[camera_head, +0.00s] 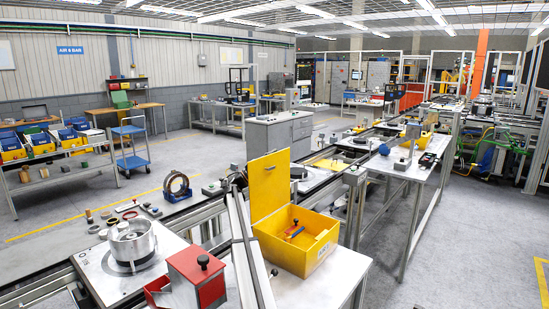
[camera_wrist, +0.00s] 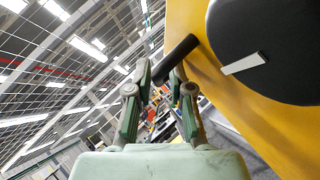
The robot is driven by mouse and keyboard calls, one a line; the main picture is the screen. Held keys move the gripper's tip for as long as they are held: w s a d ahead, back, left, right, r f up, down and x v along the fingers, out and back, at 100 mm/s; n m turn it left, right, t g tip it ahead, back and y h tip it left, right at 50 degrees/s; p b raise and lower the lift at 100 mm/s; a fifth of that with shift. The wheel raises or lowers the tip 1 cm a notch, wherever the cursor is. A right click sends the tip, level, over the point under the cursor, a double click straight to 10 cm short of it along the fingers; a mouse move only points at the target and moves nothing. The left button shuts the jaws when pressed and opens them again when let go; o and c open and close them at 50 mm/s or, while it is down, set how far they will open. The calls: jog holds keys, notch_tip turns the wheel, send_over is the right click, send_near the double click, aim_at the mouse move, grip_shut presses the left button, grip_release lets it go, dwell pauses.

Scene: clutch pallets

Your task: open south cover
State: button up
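A yellow box (camera_head: 322,262) stands on the near table in the head view. Its yellow cover (camera_head: 268,190) stands upright, so the box is open at the top. A yellow panel (camera_wrist: 188,75) with a large black disc (camera_wrist: 265,50) is close on the right. My gripper does not show in the head view.
A red box (camera_head: 198,275) with a black knob stands left of the yellow box. A round metal part (camera_head: 132,242) sits on a plate at the left. A conveyor line with posts runs behind the box. The grey floor at right is mostly clear.

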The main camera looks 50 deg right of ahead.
jog(key=v, duration=0.7)
jog(key=shift+a+f, duration=0.1)
jog(key=shift+f, duration=0.05)
